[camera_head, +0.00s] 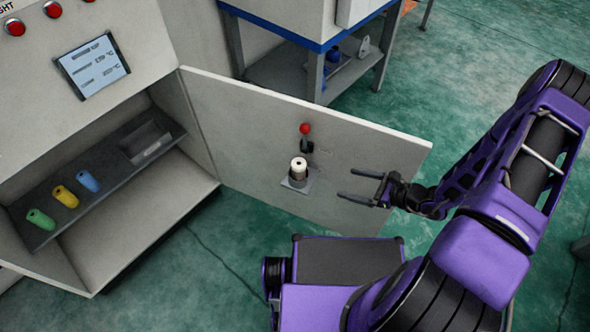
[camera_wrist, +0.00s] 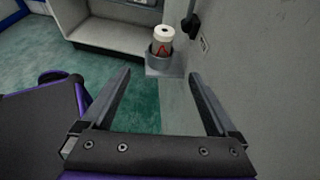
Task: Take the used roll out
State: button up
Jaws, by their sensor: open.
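A white roll (camera_head: 299,167) stands upright in a grey round holder (camera_head: 299,181) on the inner face of the open cabinet door (camera_head: 365,150). In the wrist view the roll (camera_wrist: 163,36) shows a reddish mark on its lower part, and its bottom is hidden by the holder (camera_wrist: 160,52). My gripper (camera_head: 358,185) is open and empty, to the right of the roll and apart from it. In the wrist view its two fingers (camera_wrist: 160,95) point toward the holder, with the roll beyond the fingertips. A black lever with a red knob (camera_head: 305,128) sits just above the roll.
Green (camera_head: 40,219), yellow (camera_head: 66,196) and blue (camera_head: 88,181) rolls lie on the cabinet's dark shelf (camera_head: 115,165). A grey tray (camera_head: 145,142) is at the shelf's right. A workbench (camera_head: 285,32) stands behind the door. My base is below the door.

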jog(key=f+m, duration=0.1)
jog(key=f, duration=0.1)
send_near(305, 172)
jog(key=f+x, duration=0.1)
jog(key=x, duration=0.3)
jog(key=shift+t, duration=0.3)
jog(key=shift+a+r+x, duration=0.1)
jog(key=shift+r+x, duration=0.05)
jog(key=shift+x, duration=0.95)
jog(key=shift+a+r+x, duration=0.1)
jog(key=shift+r+x, duration=0.05)
jog(key=shift+x, duration=0.9)
jog(key=shift+a+r+x, duration=0.1)
jog(key=shift+x, duration=1)
jog(key=shift+d, duration=0.1)
grip_shut()
jog(key=shift+s+r, duration=0.1)
